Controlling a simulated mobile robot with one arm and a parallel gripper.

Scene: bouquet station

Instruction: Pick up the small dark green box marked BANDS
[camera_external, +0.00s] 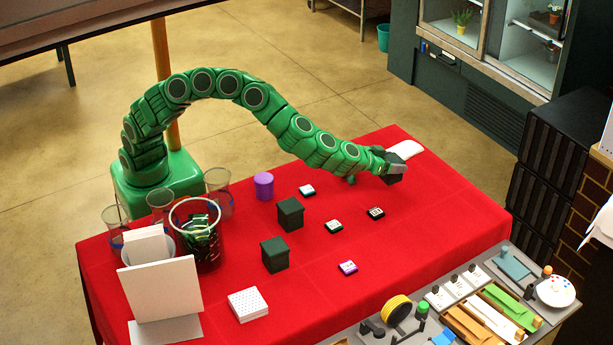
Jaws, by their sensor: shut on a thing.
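My gripper (385,163) is at the far right end of my green arm, over the back right part of the red table. It is shut on a small dark green box (397,173), which is partly hidden by the jaws. I cannot read any marking on this box, and I cannot tell whether it touches the table. Two similar dark green boxes stand on the cloth near the table's middle: one farther back (290,214) and one nearer (275,255). No lettering is legible on them.
Small flat pieces (334,226) lie scattered on the red cloth (440,225). A purple cylinder (263,186), clear cups (219,192) and a white perforated block (248,304) stand to the left. A white item (406,149) lies behind my gripper. A tool-covered counter (470,300) borders the front right.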

